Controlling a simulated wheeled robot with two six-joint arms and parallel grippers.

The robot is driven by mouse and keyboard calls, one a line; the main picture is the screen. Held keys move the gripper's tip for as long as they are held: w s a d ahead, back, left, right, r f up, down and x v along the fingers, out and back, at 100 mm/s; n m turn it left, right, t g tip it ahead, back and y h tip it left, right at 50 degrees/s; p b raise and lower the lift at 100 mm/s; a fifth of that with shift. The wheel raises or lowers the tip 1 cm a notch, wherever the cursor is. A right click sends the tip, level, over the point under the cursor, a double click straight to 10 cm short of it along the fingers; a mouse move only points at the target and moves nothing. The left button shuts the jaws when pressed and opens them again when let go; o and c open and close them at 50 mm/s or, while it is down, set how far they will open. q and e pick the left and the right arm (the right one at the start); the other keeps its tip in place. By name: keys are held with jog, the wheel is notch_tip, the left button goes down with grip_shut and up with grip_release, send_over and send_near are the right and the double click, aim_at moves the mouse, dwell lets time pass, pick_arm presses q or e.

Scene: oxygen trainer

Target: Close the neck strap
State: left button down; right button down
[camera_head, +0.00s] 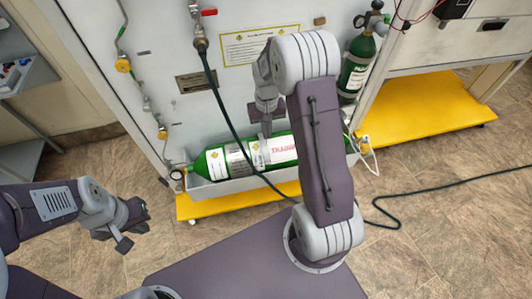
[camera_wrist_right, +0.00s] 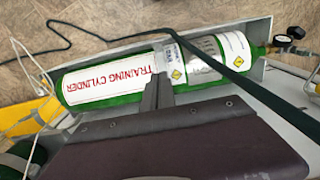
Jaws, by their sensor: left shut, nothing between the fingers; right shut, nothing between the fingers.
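A green training cylinder (camera_head: 215,163) with white labels lies on its side in a grey tray (camera_head: 205,188) at the foot of the panel. It also shows in the right wrist view (camera_wrist_right: 105,80). My right gripper (camera_head: 266,130) is shut and empty, in front of or over the cylinder's middle; its fingers (camera_wrist_right: 158,92) overlap the labels, and I cannot tell whether they touch. My left gripper (camera_head: 132,232) is shut and empty over the floor at the lower left. I cannot make out a neck strap.
A dark hose (camera_head: 226,118) hangs from a red-handled valve (camera_head: 208,12) across the lying cylinder and onto the floor. White tubing (camera_head: 371,160) lies at the tray's right end. Yellow bases (camera_head: 420,108) edge the floor. A grey shelf (camera_head: 30,75) stands left.

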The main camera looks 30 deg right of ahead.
jog(key=b, duration=0.2)
send_near(268, 161)
jog(key=shift+w+f, duration=0.75)
jog(key=shift+w, duration=0.05)
jog(key=s+f, duration=0.2)
jog(key=f, duration=0.1)
jog(key=shift+a, duration=0.15)
jog(key=shift+s+a+f, duration=0.1)
jog(key=shift+s+f, duration=0.1)
jog(key=shift+f, duration=0.1)
jog(key=f, duration=0.2)
jog(key=s+f+b, duration=0.1)
jog(key=f, duration=0.1)
jog(key=shift+s+a, duration=0.15)
jog(key=shift+s, duration=0.05)
jog(key=shift+r, duration=0.1)
